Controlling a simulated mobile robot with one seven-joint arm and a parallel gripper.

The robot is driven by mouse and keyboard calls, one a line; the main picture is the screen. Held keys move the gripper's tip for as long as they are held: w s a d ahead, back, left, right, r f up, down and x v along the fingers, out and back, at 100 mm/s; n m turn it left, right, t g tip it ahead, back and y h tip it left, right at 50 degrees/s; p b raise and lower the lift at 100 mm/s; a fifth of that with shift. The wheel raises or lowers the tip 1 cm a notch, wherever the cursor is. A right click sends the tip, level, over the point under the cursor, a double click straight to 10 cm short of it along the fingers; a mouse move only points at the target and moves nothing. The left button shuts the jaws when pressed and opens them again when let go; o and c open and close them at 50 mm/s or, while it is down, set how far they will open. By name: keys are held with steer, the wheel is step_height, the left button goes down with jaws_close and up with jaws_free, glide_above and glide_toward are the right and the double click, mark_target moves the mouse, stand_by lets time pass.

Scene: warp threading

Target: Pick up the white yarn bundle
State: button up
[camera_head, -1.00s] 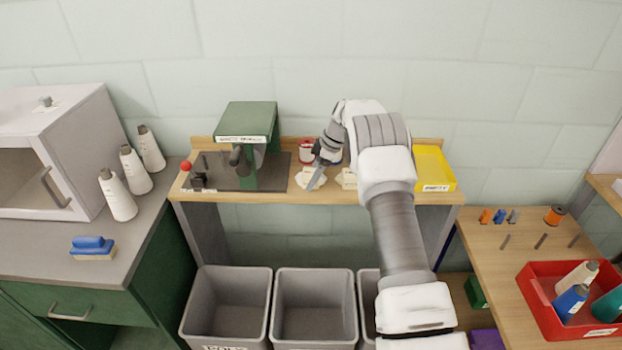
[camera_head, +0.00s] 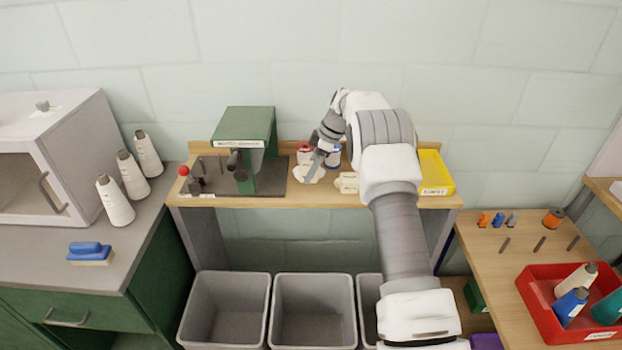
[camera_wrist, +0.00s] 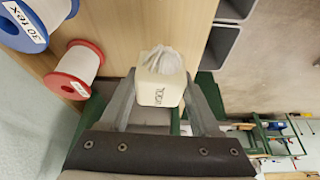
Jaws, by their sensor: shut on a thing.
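The white yarn bundle (camera_wrist: 160,84) sits between my two fingers in the wrist view, with a cream labelled block and a pale gathered top. My gripper (camera_wrist: 165,98) is shut on it. In the head view my gripper (camera_head: 311,178) is at the wooden shelf, just right of the green machine, with the white bundle (camera_head: 300,173) at its fingertips. The fingers partly hide the bundle there. A second pale bundle (camera_head: 346,183) lies on the shelf to the right, beside my arm.
Red-rimmed (camera_head: 304,151) and blue-rimmed spools (camera_head: 334,156) stand behind the bundles. The green machine (camera_head: 245,140) is left, and a yellow tray (camera_head: 436,172) is right, behind my arm. Grey bins (camera_head: 228,308) stand below the shelf.

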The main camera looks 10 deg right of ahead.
steer(key=s+d+r, duration=0.1)
steer(key=d+r, duration=0.1)
steer(key=d, duration=0.1)
steer(key=s+d+r, duration=0.1)
steer(key=d+r, duration=0.1)
steer(key=d, duration=0.2)
steer(key=s+d+r, duration=0.1)
steer(key=d+r, duration=0.2)
steer(key=d, duration=0.1)
steer(key=shift+d, duration=0.15)
steer(key=shift+f, duration=0.15)
stand_by(0.4)
